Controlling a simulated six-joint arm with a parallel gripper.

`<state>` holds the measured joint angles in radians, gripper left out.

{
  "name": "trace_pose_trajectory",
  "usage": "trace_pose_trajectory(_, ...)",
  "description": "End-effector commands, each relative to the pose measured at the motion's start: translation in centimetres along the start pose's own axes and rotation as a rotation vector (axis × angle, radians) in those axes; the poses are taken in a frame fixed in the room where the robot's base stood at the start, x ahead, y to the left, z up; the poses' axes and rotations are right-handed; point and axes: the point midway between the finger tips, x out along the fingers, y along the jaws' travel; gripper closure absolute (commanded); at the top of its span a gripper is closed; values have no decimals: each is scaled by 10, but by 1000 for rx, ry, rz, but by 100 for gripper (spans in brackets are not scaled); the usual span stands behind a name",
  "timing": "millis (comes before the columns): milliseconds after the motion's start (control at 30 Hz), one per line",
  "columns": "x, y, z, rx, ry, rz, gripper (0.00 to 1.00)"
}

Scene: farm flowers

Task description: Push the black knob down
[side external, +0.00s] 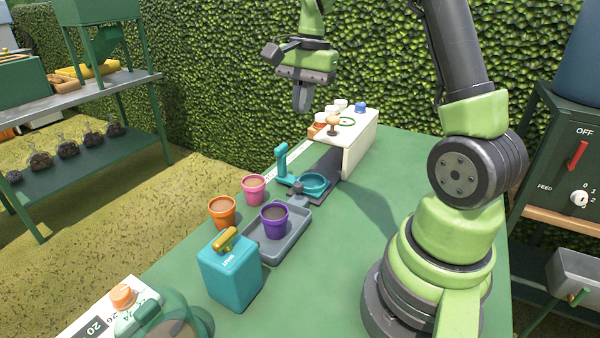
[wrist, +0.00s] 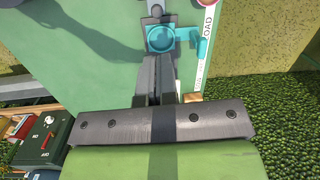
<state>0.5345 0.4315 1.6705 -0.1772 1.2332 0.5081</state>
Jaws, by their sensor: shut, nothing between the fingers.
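My gripper (side external: 302,104) is shut and empty, raised in the air above the far end of the green table. In the wrist view its closed fingers (wrist: 153,66) point toward a teal ring (wrist: 161,37). The teal ring (side external: 314,184) sits on a dark base with a teal upright handle (side external: 282,160) beside it. A small dark grey piece (side external: 297,189) stands between the ring and a grey tray. I cannot pick out a black knob with certainty in either view.
A white box (side external: 358,143) with a tan knob (side external: 333,121) stands below my gripper. The grey tray (side external: 268,251) holds a purple pot (side external: 274,222). Orange (side external: 222,212) and pink (side external: 254,189) pots and a teal box (side external: 229,275) stand nearby. The table's right middle is clear.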

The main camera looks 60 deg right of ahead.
Motion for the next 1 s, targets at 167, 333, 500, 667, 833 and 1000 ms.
trace_pose_trajectory(167, 16, 2, -20, 93, -24, 38, 100)
trace_pose_trajectory(333, 19, 2, -23, 111, -29, 45, 100)
trace_pose_trajectory(500, 19, 2, -23, 109, -29, 44, 100)
trace_pose_trajectory(667, 23, 2, -23, 107, -29, 45, 100)
trace_pose_trajectory(833, 46, 4, -22, 107, -32, 48, 100)
trace_pose_trajectory(1000, 82, 6, -20, 107, -34, 50, 100)
